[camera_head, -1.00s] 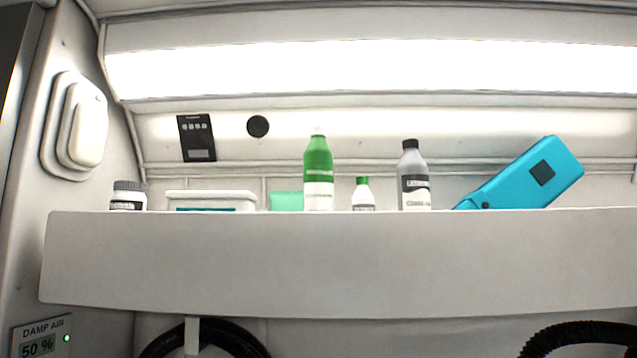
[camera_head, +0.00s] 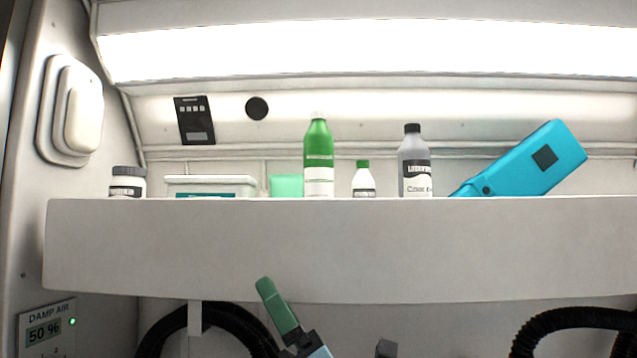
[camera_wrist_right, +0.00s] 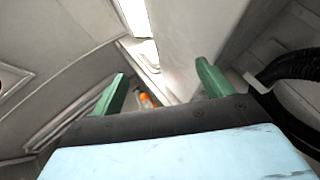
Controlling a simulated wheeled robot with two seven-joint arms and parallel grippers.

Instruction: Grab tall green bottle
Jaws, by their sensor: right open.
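The tall green bottle (camera_head: 318,158) stands upright on the shelf, with a white cap and a white lower label; its base is hidden behind the shelf's front lip. My right gripper (camera_head: 278,308) shows at the bottom of the head view, in front of and below the lip, well below the bottle. One green finger points up and left there. In the right wrist view my right gripper (camera_wrist_right: 160,88) has its two green fingers spread, with nothing held between them. I cannot make out the green bottle in that view. My left gripper is not in view.
The shelf lip (camera_head: 330,250) runs across the view. Beside the bottle stand a green box (camera_head: 286,185) and a small green-capped bottle (camera_head: 363,182). A grey bottle (camera_head: 415,165) and a tilted teal device (camera_head: 530,160) are further right. Black hoses (camera_head: 575,322) hang below.

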